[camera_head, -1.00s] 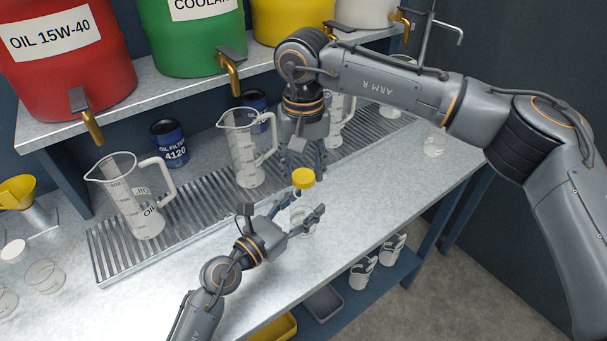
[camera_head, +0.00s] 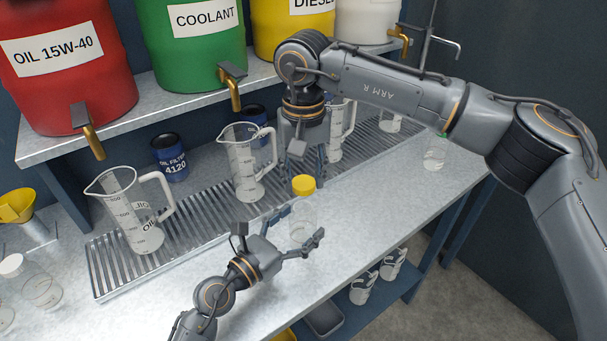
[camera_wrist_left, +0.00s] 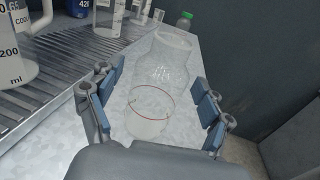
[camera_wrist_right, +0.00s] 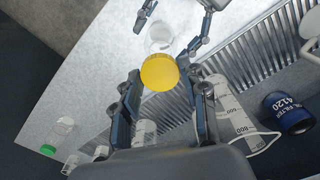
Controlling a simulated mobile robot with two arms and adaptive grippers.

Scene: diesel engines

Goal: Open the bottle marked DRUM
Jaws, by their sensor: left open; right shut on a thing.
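A clear bottle (camera_head: 302,228) stands upright near the front edge of the bench. Its top shows no cap in the left wrist view (camera_wrist_left: 165,62). No DRUM mark is legible. My right gripper (camera_wrist_right: 160,85) points down above the bottle and is shut on a yellow cap (camera_head: 303,185), which also shows in the right wrist view (camera_wrist_right: 160,72). The cap appears clear of the bottle. My left gripper (camera_head: 298,228) is open, its fingers on either side of the bottle body, with gaps showing in the left wrist view (camera_wrist_left: 155,108).
Graduated jugs (camera_head: 130,210) (camera_head: 247,165) stand on the drain grate (camera_head: 190,235) behind. A green-capped bottle (camera_head: 435,155) stands at the far right of the bench. Red (camera_head: 70,75) and green drums (camera_head: 200,45) with taps sit on the shelf above. The front strip is mostly clear.

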